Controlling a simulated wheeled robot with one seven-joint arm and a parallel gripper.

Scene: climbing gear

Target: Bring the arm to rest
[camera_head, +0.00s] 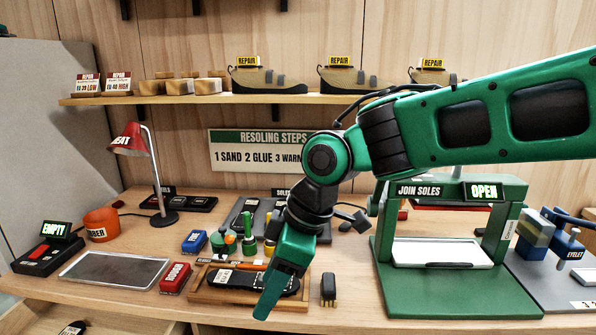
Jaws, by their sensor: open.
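My green arm reaches in from the right edge and bends down at its black joints. My gripper (268,308) hangs over the front of the workbench (215,322), above or beside the wooden tray (207,293). Only one green finger shows clearly, and nothing is seen held in it. A dark shoe sole (236,278) lies in the tray, partly hidden behind the gripper. The arm hides part of the back wall and the sign.
A green press (440,303) marked OPEN stands to the right. A black brush (328,289) lies beside the tray. A red block (175,278), a grey plate (112,268), an orange cup (101,225) and a red lamp (131,140) stand left. Shoes line the shelf (190,98).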

